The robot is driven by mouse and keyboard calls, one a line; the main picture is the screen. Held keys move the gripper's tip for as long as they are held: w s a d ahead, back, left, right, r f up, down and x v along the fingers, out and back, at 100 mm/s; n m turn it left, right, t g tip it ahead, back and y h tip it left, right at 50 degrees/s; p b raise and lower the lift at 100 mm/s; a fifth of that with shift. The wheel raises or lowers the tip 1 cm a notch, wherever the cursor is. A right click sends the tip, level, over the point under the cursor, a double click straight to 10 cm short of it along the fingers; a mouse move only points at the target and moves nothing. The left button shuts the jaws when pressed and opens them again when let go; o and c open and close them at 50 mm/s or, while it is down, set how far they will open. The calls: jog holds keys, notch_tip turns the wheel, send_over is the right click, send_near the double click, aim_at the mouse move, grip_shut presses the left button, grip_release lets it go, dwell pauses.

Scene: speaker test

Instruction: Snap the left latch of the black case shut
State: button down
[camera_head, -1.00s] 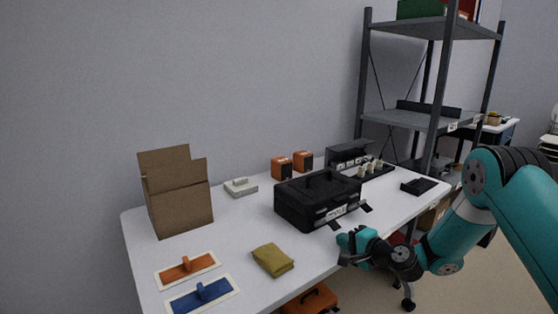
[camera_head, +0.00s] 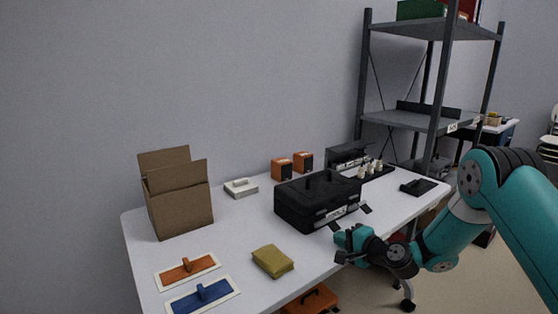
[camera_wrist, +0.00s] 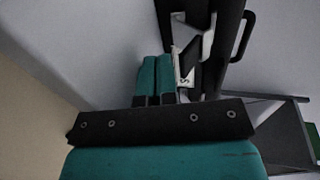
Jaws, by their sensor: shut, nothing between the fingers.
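My gripper (camera_head: 341,241) is just in front of the case, near the left latch. In the wrist view my gripper (camera_wrist: 157,60) has its teal fingers together and empty, close to the dark case (camera_wrist: 230,40) and a white label (camera_wrist: 187,78). Whether the fingers touch the latch I cannot tell.
A black tray (camera_head: 418,187) lies right of the case. A grey shelf rack (camera_head: 442,90) stands behind.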

jog(key=s+d+b, duration=0.1)
jog(key=s+d, duration=0.3)
jog(key=s, duration=0.1)
jog(key=shift+s+b, duration=0.3)
jog(key=shift+b, duration=0.1)
jog(key=s+a+r+n+g+y, duration=0.1)
jog(key=s+a+r+n+g, duration=0.6)
jog(key=s+a+r+n, duration=0.4)
jog(key=s+d+r+n+g+h, duration=0.2)
jog(key=s+r, duration=0.1)
jog(key=s, duration=0.6)
jog(key=s+d+r+n+g+h, duration=0.1)
jog(key=s+r+n+h, duration=0.15)
jog(key=s, duration=0.55)
jog(key=s+d+r+n+g+h, duration=0.2)
jog(key=s+r+n, duration=0.1)
jog(key=s, duration=0.6)
notch_tip(320, 180, up, 14)
jog(key=p, duration=1.4)
jog(key=shift+w+a+m+y+p, duration=0.15)
jog(key=shift+w+m+y+p, duration=0.1)
jog(key=shift+m+y+p, duration=0.1)
